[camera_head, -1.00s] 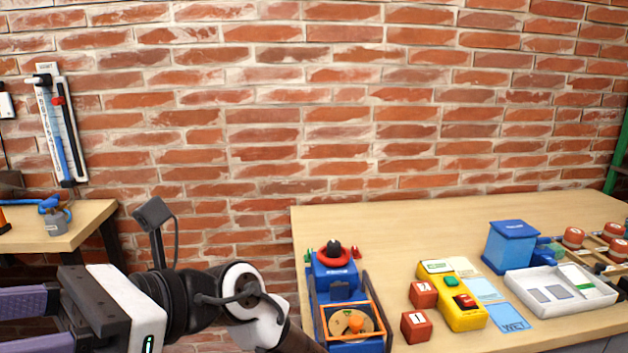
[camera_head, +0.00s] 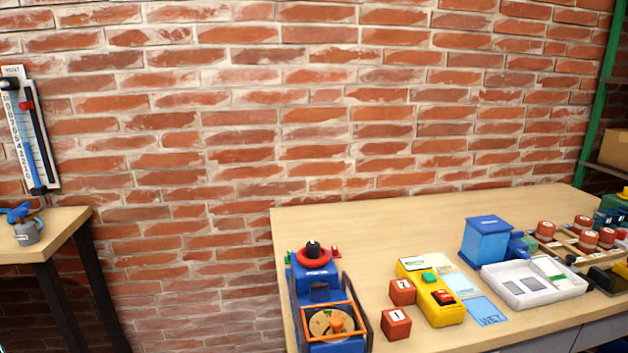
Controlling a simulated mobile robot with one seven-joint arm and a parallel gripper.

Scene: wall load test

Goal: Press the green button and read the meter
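A yellow handheld meter (camera_head: 447,313) lies on the right-hand wooden table. It has a pale display (camera_head: 413,264) at its far end, a small green button (camera_head: 429,277) in the middle and a dark-framed red switch (camera_head: 443,298) nearer the front. The display's reading is too small to make out. My gripper is not in view, and nothing touches the meter or its green button.
Red blocks marked 7 (camera_head: 402,291) and 1 (camera_head: 396,324) sit left of the meter. A blue card marked WET (camera_head: 486,311), a white tray (camera_head: 498,281) and a blue box (camera_head: 485,240) lie to its right. A blue device (camera_head: 315,275) stands at the table's left end. The back-left tabletop is clear.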

